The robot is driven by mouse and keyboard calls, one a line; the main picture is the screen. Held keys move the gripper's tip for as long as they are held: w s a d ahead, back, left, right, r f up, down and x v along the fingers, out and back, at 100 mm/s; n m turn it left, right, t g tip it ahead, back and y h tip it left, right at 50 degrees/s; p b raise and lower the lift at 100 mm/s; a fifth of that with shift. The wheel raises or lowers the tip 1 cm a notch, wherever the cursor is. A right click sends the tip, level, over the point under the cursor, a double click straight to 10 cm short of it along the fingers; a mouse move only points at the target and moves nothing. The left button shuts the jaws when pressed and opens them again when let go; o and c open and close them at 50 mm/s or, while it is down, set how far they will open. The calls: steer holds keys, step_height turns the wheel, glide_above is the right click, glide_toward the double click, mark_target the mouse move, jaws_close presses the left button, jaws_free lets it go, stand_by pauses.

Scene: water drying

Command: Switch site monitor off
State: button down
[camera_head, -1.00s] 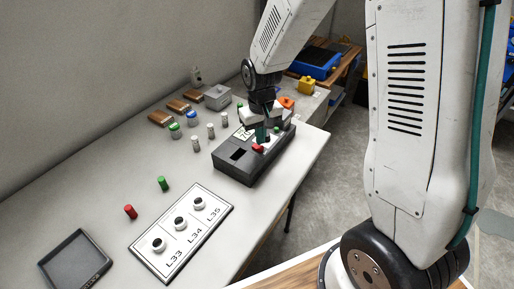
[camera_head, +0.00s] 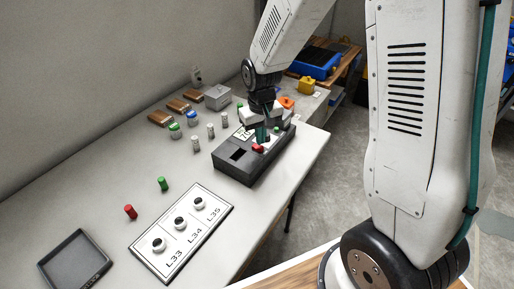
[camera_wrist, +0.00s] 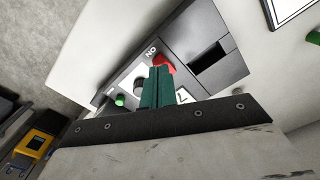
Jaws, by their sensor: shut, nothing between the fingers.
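The dark grey box (camera_head: 236,168), which looks like the site monitor, lies on the table with a dark rectangular slot in its top. A green button or lamp (camera_wrist: 120,100) and a black knob (camera_wrist: 140,83) are on the same panel. My gripper (camera_head: 262,134) is over the panel, its green fingers together and empty. In the wrist view the fingertips (camera_wrist: 157,72) are right beside the red button; whether they touch it is unclear.
A white board (camera_head: 180,232) labelled L33, L34, L35 lies at the front, with a black tray (camera_head: 75,262) to its left. Red (camera_head: 130,212) and green (camera_head: 163,183) cylinders stand behind the board. Several small cylinders and brown blocks (camera_head: 160,118) are farther back.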

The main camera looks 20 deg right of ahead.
steer(key=shift+f, duration=0.75)
steer(key=shift+r, duration=0.1)
